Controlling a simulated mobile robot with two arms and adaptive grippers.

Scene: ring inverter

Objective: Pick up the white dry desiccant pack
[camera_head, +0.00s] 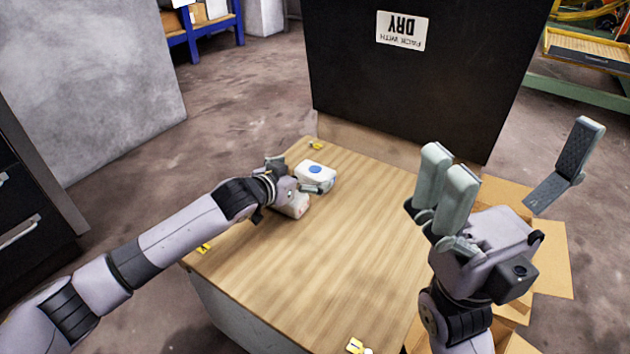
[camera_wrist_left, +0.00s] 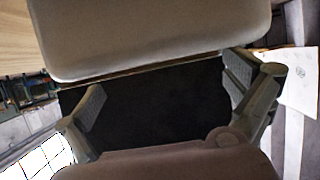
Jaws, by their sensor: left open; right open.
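A white pack with a blue round spot (camera_head: 316,174) lies near the far left corner of the wooden tabletop (camera_head: 345,230). My right gripper (camera_head: 512,142) is open and empty, raised at the right.
A black panel (camera_head: 415,95) stands behind the table, with an upside-down label (camera_head: 402,30) reading "PACK WITH DRY". An open cardboard box (camera_head: 550,255) is at the right, partly behind my right arm. Small yellow markers sit at the table's corners. The table's middle is clear.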

